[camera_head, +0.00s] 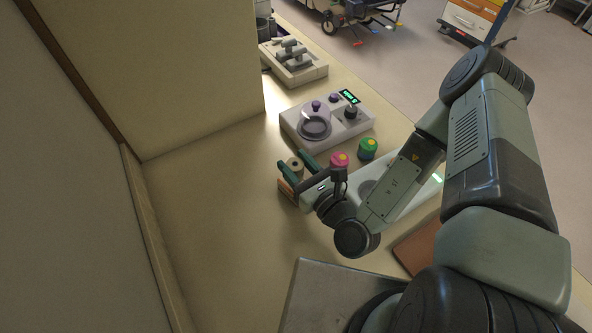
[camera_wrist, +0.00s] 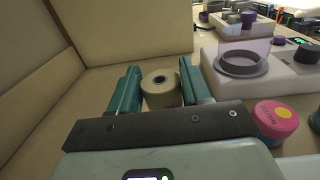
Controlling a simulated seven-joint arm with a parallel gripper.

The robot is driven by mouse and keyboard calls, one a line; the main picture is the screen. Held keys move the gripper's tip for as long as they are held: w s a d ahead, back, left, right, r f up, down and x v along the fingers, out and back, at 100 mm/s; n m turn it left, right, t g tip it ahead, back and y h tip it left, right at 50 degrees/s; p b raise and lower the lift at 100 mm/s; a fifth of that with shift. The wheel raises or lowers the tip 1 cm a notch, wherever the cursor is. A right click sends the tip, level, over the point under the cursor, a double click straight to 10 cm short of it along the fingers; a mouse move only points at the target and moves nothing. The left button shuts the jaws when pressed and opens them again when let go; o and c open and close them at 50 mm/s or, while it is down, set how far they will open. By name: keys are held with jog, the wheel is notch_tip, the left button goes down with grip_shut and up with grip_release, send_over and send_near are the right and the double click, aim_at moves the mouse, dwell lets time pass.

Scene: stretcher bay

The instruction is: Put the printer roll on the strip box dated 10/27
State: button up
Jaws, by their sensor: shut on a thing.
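The printer roll (camera_wrist: 160,88) is a cream-coloured roll with a dark core hole, standing upright between the two green fingers of my gripper (camera_wrist: 158,78). My gripper is shut on it; the roll also shows in the head view (camera_head: 296,164), left of the grey and white devices. I cannot tell whether the roll touches the table. An orange-brown block (camera_head: 285,187) shows partly beside and below my fingers in the head view; I cannot tell if it is a strip box. No date 10/27 is readable in either view.
A white device with a purple-lidded clear bowl (camera_head: 315,123) stands behind. A pink and yellow round container (camera_head: 340,161) and a green and yellow one (camera_head: 368,148) stand to the right. A grey device (camera_head: 293,68) is farther back. The table at left is clear, bounded by walls.

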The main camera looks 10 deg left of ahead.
jog(key=shift+f, duration=1.25)
jog(key=shift+f, duration=0.1)
jog(key=o, duration=1.1)
jog(key=shift+c, duration=0.2)
